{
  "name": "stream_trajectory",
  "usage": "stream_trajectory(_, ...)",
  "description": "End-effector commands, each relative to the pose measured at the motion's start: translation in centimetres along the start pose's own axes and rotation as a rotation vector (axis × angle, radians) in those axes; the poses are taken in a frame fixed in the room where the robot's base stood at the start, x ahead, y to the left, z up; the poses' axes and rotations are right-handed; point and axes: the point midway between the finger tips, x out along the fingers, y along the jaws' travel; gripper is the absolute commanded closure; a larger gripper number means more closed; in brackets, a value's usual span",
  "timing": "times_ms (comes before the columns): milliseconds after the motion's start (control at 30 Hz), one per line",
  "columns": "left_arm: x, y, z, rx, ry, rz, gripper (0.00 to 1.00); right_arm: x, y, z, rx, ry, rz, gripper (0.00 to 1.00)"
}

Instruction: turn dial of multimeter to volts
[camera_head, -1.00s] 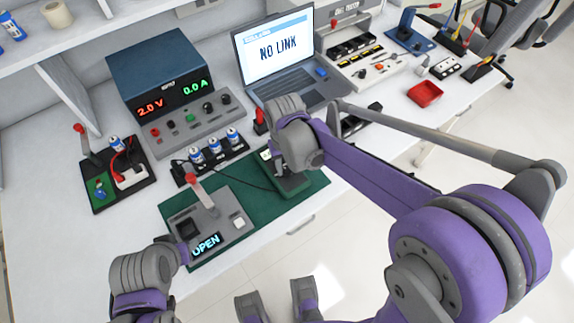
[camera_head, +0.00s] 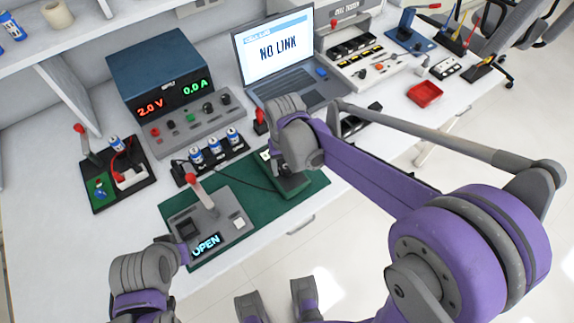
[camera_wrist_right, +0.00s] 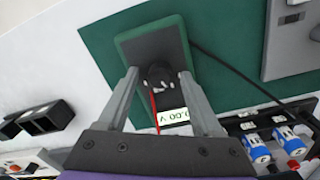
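The multimeter (camera_wrist_right: 123,45) is a dark green box on the green mat, and its black dial (camera_wrist_right: 160,76) shows in the right wrist view. Its small display (camera_wrist_right: 172,117) appears upside down and seems to read 0.00 V. My right gripper (camera_wrist_right: 159,73) is open, with one grey finger on each side of the dial and gaps visible between fingers and dial. In the head view my right wrist covers much of the multimeter (camera_head: 291,187). My left arm's wrist is at the lower left in the head view; its fingers cannot be made out.
A fixture (camera_head: 213,222) with a red-tipped lever and an OPEN display stands left of the multimeter on the mat (camera_head: 310,190). A battery rack (camera_head: 215,160), power supply (camera_head: 160,80) and laptop (camera_head: 277,55) stand behind. A dark cable runs from the multimeter.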

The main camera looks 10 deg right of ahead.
Motion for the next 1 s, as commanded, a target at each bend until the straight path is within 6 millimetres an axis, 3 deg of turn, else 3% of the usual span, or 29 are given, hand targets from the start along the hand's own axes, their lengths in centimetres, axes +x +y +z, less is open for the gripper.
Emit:
stream_trajectory(267, -0.2, 0.0, -0.1, 0.000, 0.001, 0.000, 0.50, -1.3, 0.0, 0.0, 0.000, 0.000, 0.000, 0.33)
stream_trajectory(700, -1.1, 0.0, -0.7, 0.000, 0.004, 0.000, 0.50, -9.4, 0.0, 0.0, 0.000, 0.000, 0.000, 0.33)
stream_trajectory(1000, -1.2, 0.0, -0.8, 0.000, 0.005, 0.000, 0.50, -10.9, 0.0, 0.0, 0.000, 0.000, 0.000, 0.33)
